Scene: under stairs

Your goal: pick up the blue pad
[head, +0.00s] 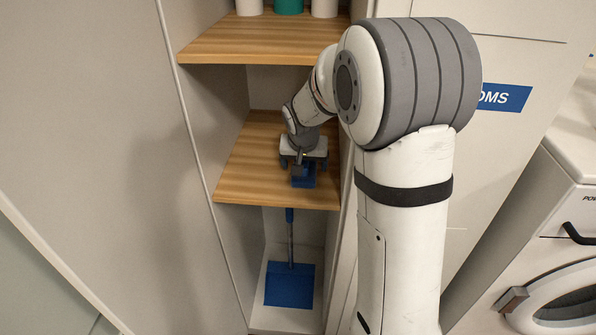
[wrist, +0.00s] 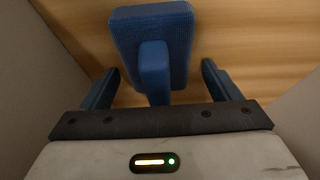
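The blue pad (wrist: 180,28) is a rounded blue block with a raised blue grip or handle. It lies on a wooden shelf in the wrist view, and part of it shows below my gripper in the head view (head: 308,181). My gripper (wrist: 160,68) is open, with one blue finger on each side of the raised part. Gaps show between the raised part and both fingers. The near end of the raised part is hidden behind the gripper body. In the head view my gripper (head: 300,165) is over the front right of the middle shelf.
The middle wooden shelf (head: 250,170) is bare to the left of the pad. An upper shelf (head: 250,45) holds white and green containers. A blue dustpan-like tool (head: 289,285) stands below. Grey cupboard walls flank the shelves closely. A white washing machine (head: 560,220) is at right.

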